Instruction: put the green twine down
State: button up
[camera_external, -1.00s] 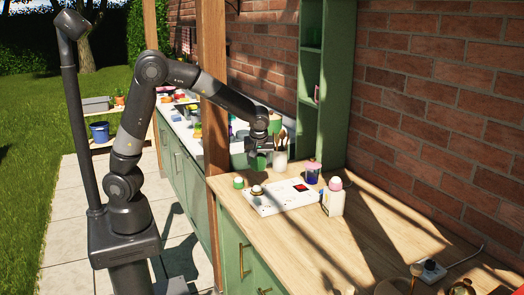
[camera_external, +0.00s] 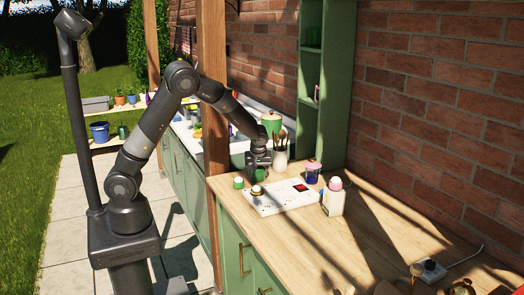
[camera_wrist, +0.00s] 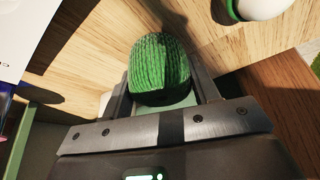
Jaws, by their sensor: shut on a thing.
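The green twine (camera_wrist: 160,68) is a ribbed green roll between the two fingers of my gripper (camera_wrist: 163,95) in the wrist view. My gripper is shut on it. In the external view my gripper (camera_external: 259,169) points down at the far end of the wooden table, beside the white board, with the green twine (camera_external: 261,174) low between its fingers. Wood lies close beyond the twine in the wrist view. I cannot tell whether the twine touches the table.
A white board (camera_external: 283,198) lies just in front, with a small white-topped item (camera_external: 257,190) at its left. A small green item (camera_external: 238,182) stands to the left. A utensil holder (camera_external: 280,160), blue jar (camera_external: 312,175) and white bottle (camera_external: 333,199) stand nearby. The near wooden tabletop (camera_external: 360,238) is largely clear.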

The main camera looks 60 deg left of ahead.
jog(key=shift+f, duration=0.2)
jog(key=o, duration=1)
jog(key=shift+o, duration=0.2)
jog(key=shift+r, duration=0.1)
jog(key=v, duration=1.2)
jog(key=s+d+r+m+t+h, duration=0.1)
jog(key=s+r+m, duration=0.2)
jog(key=s, duration=0.7)
jog(key=s+r+m+t+h, duration=0.1)
jog(key=s+r+m, duration=0.3)
jog(key=s, duration=0.6)
jog(key=s+d+r+m+t+h, duration=0.1)
jog(key=s+r+m, duration=0.3)
jog(key=s, duration=0.6)
jog(key=shift+d+r+m+t+h, duration=0.15)
jog(key=shift+d+m+t+h, duration=0.35)
jog(key=shift+m, duration=0.7)
jog(key=shift+s+a, duration=0.1)
jog(key=shift+a, duration=0.05)
